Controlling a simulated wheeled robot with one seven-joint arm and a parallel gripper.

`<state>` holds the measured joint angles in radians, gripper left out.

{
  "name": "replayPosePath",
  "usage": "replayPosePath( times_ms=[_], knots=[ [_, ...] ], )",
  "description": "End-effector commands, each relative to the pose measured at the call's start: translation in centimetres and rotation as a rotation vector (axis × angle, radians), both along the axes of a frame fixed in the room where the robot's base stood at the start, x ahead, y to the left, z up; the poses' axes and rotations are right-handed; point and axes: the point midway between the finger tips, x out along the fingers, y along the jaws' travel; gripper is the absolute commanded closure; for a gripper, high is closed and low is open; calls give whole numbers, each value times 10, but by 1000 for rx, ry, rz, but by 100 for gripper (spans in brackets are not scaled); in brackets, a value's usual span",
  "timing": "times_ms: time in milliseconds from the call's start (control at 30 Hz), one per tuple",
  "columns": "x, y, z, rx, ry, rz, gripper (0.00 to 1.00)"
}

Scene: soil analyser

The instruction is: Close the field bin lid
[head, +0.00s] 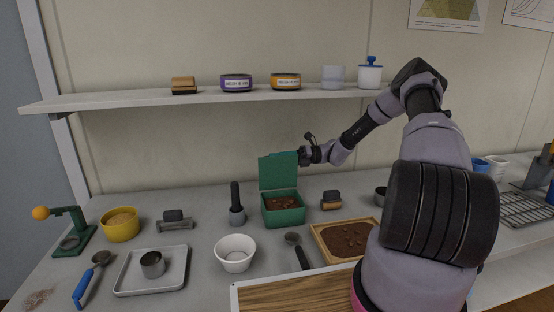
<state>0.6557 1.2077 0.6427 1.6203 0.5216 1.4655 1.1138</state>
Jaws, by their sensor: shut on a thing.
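The green field bin (284,216) stands on the grey bench in the middle of the head view, with brown soil and small lumps inside. Its green lid (278,171) is hinged at the back and stands up, roughly upright, so the bin is open. My gripper (301,157) is at the upper right edge of the lid, reaching in from the right. It is shut on the lid's edge; the fingertips are small and partly hidden there.
A black-handled tool (237,204) stands left of the bin, and a white bowl (235,253) in front. A wooden tray of soil (346,239) and a small brush-like block (331,200) are to the right. A shelf (210,97) with jars runs above the bin.

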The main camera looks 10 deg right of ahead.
Motion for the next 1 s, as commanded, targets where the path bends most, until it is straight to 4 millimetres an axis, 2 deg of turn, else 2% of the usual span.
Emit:
replayPosePath(
  times_ms=[367, 700, 1000],
  knots=[
    [-14, -2, -1, -8, -96, 2, 100],
    [-46, -2, 1, -8, -379, 2, 100],
    [-77, -2, -5, -8, -665, 1, 100]
  ],
)
